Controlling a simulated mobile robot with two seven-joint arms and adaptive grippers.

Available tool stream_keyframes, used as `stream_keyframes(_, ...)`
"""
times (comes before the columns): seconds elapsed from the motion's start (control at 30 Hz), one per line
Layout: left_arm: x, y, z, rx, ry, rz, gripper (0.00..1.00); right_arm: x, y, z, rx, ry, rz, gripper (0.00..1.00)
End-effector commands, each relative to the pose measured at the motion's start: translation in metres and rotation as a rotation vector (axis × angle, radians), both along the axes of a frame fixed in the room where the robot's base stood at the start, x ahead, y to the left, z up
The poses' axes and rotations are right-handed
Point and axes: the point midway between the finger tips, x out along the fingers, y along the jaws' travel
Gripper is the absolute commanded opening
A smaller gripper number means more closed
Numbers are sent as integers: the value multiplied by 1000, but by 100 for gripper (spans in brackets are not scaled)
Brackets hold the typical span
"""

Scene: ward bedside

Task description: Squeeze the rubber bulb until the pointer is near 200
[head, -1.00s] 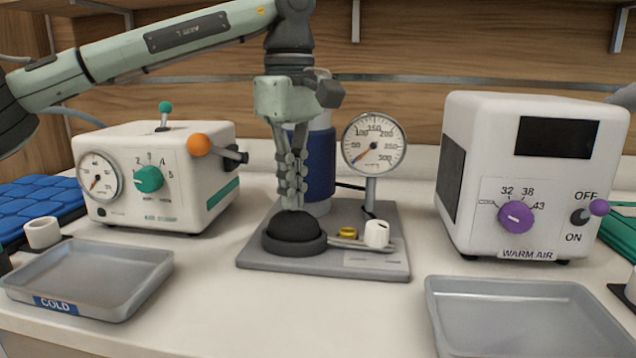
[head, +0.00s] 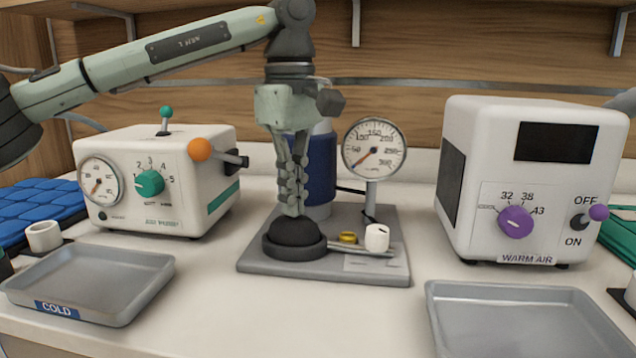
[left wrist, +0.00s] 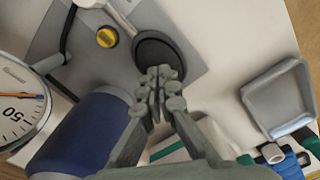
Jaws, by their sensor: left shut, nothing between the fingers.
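The black rubber bulb (head: 295,232) sits in a dark ring on a grey base plate (head: 345,267); it also shows in the left wrist view (left wrist: 158,52). My left gripper (head: 292,213) is shut and empty, pointing down, its fingertips at the top of the bulb and apparently touching it. In the left wrist view its closed fingertips (left wrist: 160,80) partly overlap the bulb's near edge. The round gauge (head: 374,148) stands on a post behind the bulb. Its orange pointer (head: 364,158) points lower left, near the low end, below 50. My right gripper is not in view.
A blue-wrapped cylinder (head: 320,170) stands just behind the gripper. A white knob (head: 377,237) and yellow button (head: 348,237) sit right of the bulb. A white pump box (head: 190,200) stands left, a warm-air box (head: 540,170) right. Trays (head: 140,300) (head: 520,290) lie in front.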

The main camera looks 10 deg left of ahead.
Motion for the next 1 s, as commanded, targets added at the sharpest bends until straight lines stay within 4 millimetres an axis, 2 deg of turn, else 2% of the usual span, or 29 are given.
stream_keyframes(0.27, 0, 0, -5, 0, 1, 0, 0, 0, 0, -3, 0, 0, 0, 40)
stream_keyframes(0.67, 0, 0, -26, 1, 3, -1, 0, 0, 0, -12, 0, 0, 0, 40)
stream_keyframes(1.0, 0, 0, -11, 1, 3, -1, 0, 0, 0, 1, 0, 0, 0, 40)
